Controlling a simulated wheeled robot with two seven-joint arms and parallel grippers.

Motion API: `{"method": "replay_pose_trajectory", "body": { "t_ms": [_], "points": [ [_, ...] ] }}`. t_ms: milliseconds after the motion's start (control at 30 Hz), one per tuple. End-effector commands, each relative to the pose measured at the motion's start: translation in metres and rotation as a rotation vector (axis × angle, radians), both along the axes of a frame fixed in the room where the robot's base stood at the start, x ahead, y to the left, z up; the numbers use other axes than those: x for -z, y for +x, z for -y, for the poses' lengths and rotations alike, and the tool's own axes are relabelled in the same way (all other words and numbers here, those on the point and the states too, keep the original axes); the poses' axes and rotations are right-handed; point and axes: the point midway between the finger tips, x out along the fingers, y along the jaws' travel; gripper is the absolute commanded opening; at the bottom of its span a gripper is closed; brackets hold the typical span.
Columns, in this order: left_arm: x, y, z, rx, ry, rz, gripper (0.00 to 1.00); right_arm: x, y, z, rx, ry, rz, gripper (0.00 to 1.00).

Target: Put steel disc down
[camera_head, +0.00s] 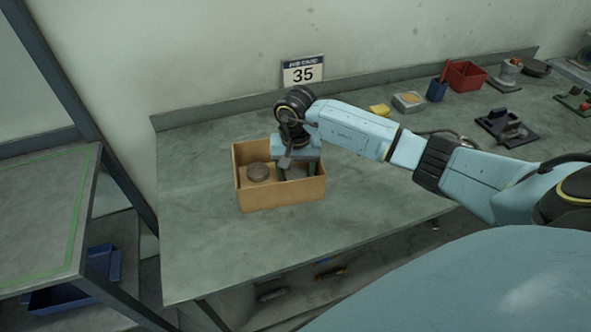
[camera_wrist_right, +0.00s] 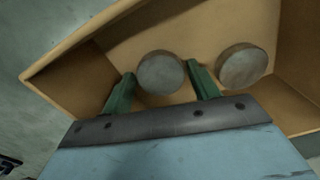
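My right gripper (camera_wrist_right: 161,70) points down into an open cardboard box (camera_head: 283,195) on the bench. In the right wrist view, a round grey steel disc (camera_wrist_right: 160,74) sits between its two green fingers, which lie close against its sides. A darker patch shows below this disc; I cannot tell whether the disc touches the box floor. A second grey disc (camera_wrist_right: 242,66) lies in the box, just outside the right-hand finger. One disc (camera_head: 258,172) shows in the left part of the box in the head view. My left gripper is not in view.
The box walls (camera_wrist_right: 70,45) surround the gripper closely. A card reading 35 (camera_head: 303,72) stands behind. A yellow block (camera_head: 379,110), a blue cup (camera_head: 437,90), a red bin (camera_head: 465,75) and metal parts stand to the right. The bench left of the box is clear.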

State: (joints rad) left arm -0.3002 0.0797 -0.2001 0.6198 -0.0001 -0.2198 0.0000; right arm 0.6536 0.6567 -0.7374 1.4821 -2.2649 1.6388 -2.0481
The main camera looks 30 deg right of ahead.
Motion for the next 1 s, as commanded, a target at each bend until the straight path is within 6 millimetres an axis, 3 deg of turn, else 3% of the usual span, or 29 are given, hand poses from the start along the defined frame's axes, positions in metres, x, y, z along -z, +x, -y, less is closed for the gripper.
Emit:
{"method": "replay_pose_trajectory", "body": {
  "t_ms": [233, 700, 1000],
  "points": [
    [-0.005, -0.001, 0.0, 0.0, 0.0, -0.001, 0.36, -0.008, 0.001, 0.0, 0.0, 0.001, 0.002, 0.6],
    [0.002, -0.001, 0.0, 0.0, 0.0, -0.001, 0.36, -0.101, 0.001, 0.0, 0.0, -0.001, 0.003, 0.6],
    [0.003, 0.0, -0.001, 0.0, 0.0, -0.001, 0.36, -0.123, 0.0, 0.0, 0.0, 0.001, -0.001, 0.6]
  ]
}}
